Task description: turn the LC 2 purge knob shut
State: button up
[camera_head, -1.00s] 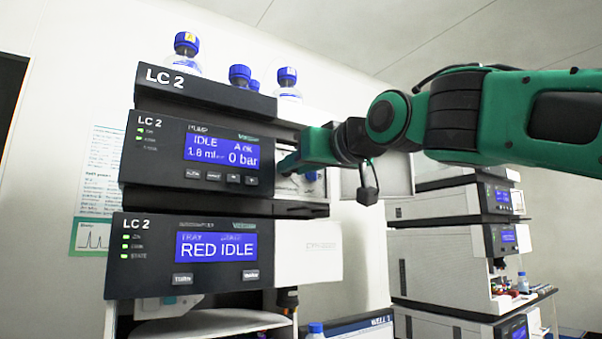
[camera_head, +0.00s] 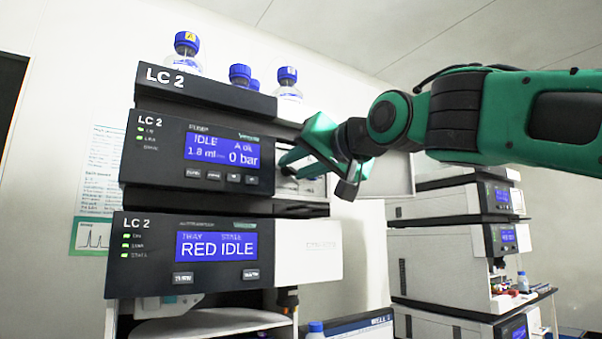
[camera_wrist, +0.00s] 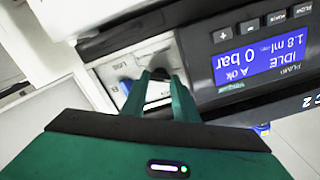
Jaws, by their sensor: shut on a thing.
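The LC 2 pump module (camera_head: 155,150) is a dark-fronted unit in the stack at the left, its blue display reading IDLE and 0 bar. My gripper (camera_head: 288,160) reaches in from the right to the pale panel beside that display. In the wrist view my gripper (camera_wrist: 160,80) has its two green fingers at the panel (camera_wrist: 150,60), shut on a small dark purge knob (camera_wrist: 158,90) between the tips. The knob is mostly hidden by the fingers, and its turn angle cannot be read.
A blue part (camera_wrist: 126,86) sits on the panel close beside the fingers. The LC 2 autosampler (camera_head: 160,250) is below the pump, and blue-capped bottles (camera_head: 187,55) stand on top of the stack. Another instrument stack (camera_head: 450,240) stands at the right.

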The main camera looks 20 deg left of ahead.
jog(key=m, duration=1.2)
jog(key=shift+w+d+f+m, duration=0.25)
jog(key=shift+w+f+m, duration=0.05)
jog(key=shift+f, duration=0.05)
dwell(0.4)
jog(key=o, duration=0.8)
jog(key=shift+s+r, duration=0.1)
jog(key=shift+s+d, duration=0.3)
jog(key=v, duration=0.9)
jog(key=shift+s+d, duration=0.25)
jog(key=shift+d, duration=0.05)
